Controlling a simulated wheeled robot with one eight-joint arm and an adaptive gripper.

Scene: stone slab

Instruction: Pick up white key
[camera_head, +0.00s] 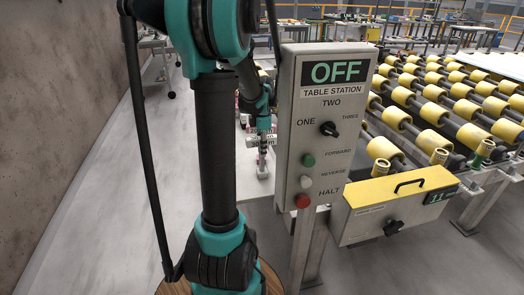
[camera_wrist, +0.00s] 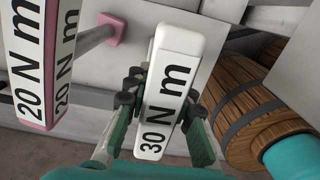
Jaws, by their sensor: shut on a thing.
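The white key (camera_wrist: 167,85) is a long white block with "30 N m" in black on its face. It fills the middle of the wrist view, tilted slightly. My gripper (camera_wrist: 157,101) has its dark and green fingers on both sides of the key, shut on it.
A pink-edged "20 N m" block (camera_wrist: 38,55) hangs close on the left in the wrist view, with a pink-ended peg (camera_wrist: 108,30) near it. The "OFF" control box (camera_head: 325,115) stands close to my arm. A yellow roller conveyor (camera_head: 440,95) lies right.

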